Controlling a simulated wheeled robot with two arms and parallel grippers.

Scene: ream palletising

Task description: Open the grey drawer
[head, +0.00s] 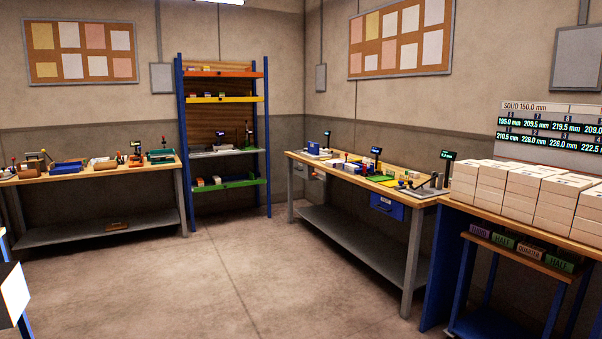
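A small light grey drawer front (317,174) shows under the far left end of the wooden-topped workbench (345,177) along the right wall. It is small and dim, and I cannot tell whether it is fully closed. A blue drawer (387,207) hangs under the same bench, nearer to me. Neither of my grippers is in view.
A shelf rack (223,98) with blue posts stands at the back. Another workbench (95,172) is on the left. Stacked white reams (520,188) stand on a table at the right. The concrete floor (215,265) between is clear.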

